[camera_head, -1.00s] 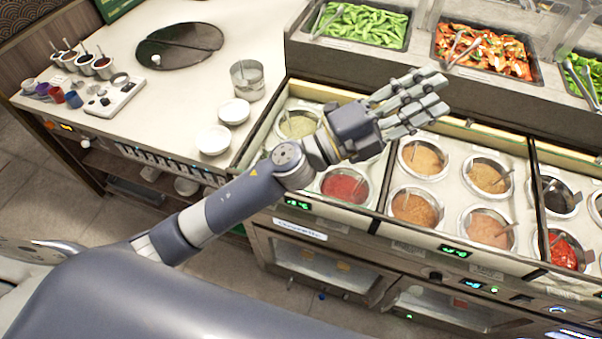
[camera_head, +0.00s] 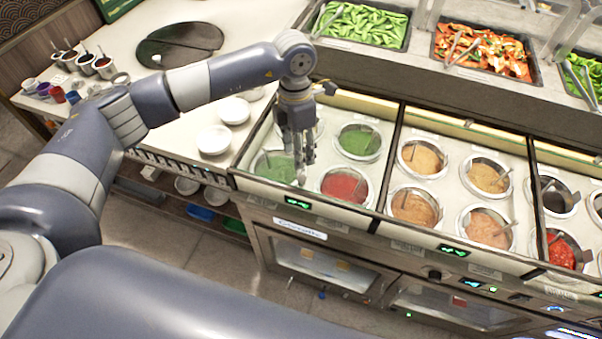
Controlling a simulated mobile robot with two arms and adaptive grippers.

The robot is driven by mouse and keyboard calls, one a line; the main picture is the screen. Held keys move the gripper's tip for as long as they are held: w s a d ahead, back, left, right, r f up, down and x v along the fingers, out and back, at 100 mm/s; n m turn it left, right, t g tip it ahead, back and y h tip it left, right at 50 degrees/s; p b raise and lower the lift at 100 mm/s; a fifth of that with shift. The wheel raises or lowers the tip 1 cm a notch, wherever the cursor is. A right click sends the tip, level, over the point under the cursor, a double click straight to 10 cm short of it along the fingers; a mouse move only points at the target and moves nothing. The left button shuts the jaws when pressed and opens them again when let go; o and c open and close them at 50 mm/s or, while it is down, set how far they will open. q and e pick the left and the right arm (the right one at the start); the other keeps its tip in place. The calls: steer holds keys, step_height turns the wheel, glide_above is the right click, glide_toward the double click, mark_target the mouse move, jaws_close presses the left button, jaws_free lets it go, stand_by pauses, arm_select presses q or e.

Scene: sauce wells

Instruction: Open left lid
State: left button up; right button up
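My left gripper (camera_head: 298,160) hangs with its fingers pointing down over the left section of the sauce wells. The fingers look close together from this side; their gap is unclear. Around them are green sauce wells (camera_head: 357,142) and a red sauce well (camera_head: 343,186); the fingers partly hide the nearer left well. I cannot tell whether the fingertips touch anything. These wells look uncovered. A round dark lid (camera_head: 190,37), split by a line across it, lies on the counter at the back left, with a small pale knob (camera_head: 156,60). My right gripper is not in view.
White bowls (camera_head: 213,139) stand on the counter (camera_head: 255,20) just left of the wells. Trays of green pods (camera_head: 362,25) and red peppers (camera_head: 485,52) stand behind. Small sauce cups (camera_head: 103,66) are at far left. My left forearm crosses above the counter.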

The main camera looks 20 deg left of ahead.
mark_target(301, 177)
arm_select(q)
steer(key=f+p, duration=0.1)
steer(key=f, duration=0.1)
steer(key=f+p, duration=0.1)
steer(key=f, duration=0.2)
steer(key=f+p, duration=0.1)
steer(key=f, duration=0.2)
steer(key=shift+s+d+f, duration=0.25)
steer(key=shift+s+d, duration=0.1)
steer(key=shift+f, duration=0.6)
jaws_close()
